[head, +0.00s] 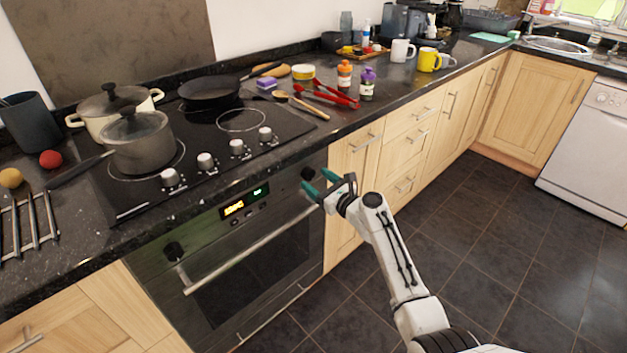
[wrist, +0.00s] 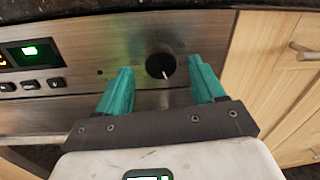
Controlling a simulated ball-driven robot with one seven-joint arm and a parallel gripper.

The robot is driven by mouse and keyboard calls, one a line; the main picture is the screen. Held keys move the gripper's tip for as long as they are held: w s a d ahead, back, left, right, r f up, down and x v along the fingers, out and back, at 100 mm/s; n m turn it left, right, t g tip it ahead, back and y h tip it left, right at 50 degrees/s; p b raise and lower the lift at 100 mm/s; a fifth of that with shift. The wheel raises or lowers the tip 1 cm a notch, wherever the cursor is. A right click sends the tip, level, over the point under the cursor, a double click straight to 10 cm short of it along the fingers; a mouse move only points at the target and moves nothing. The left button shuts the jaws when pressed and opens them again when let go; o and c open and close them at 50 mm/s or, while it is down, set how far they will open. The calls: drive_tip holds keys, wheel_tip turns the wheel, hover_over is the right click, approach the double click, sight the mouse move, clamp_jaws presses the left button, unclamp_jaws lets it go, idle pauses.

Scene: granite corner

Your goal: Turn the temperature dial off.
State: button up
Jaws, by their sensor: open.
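A round black dial (wrist: 160,66) sits on the oven's steel control panel, to the right of the lit display, in the wrist view. Its pale pointer mark points down and slightly right. In the head view the same dial (head: 307,173) shows just beyond my fingertips. My gripper (head: 321,183) is open, with its teal fingers in front of the panel. In the wrist view the fingers of my gripper (wrist: 161,72) lie on either side of the dial, with gaps. I cannot tell how far the tips are from the panel.
A second black oven dial (head: 173,250) is at the panel's left end. The oven handle (head: 250,247) runs below the panel. The granite worktop edge (wrist: 120,20) overhangs above. A wooden cabinet (wrist: 270,60) with a handle stands to the right. The floor is clear.

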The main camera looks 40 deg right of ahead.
drive_tip(key=shift+w, duration=1.15)
drive_tip(key=shift+c, duration=0.3)
drive_tip(key=c, duration=1)
drive_tip(key=shift+f+b, duration=0.1)
drive_tip(key=shift+b, duration=0.3)
